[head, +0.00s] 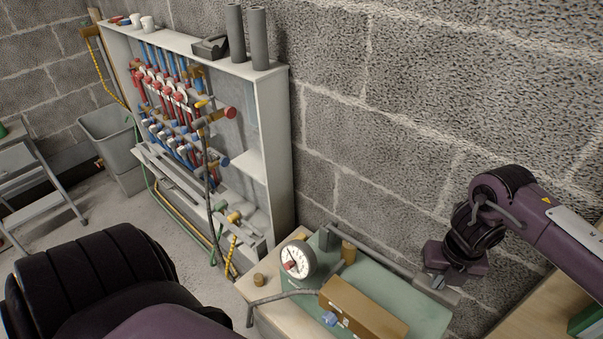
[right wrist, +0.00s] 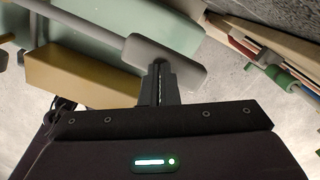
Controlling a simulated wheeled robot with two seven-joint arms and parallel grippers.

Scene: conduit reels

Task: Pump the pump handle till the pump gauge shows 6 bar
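The pump handle (head: 388,257) is a long grey bar, running right over a green plate (head: 436,311) to a thick grip. In the right wrist view its grip (right wrist: 180,58) lies across my fingertips. My right gripper (head: 437,281) is at this grip and looks shut on it (right wrist: 161,72); the far finger is hidden. My left gripper is out of view.
A yellow-brown block (head: 362,309) and a hose (head: 285,295) lie beside the handle. A shelf rack (head: 277,150) with red and blue pipes stands at the wall (head: 450,90). A step ladder (head: 40,185) and a grey bin (head: 108,135) stand left.

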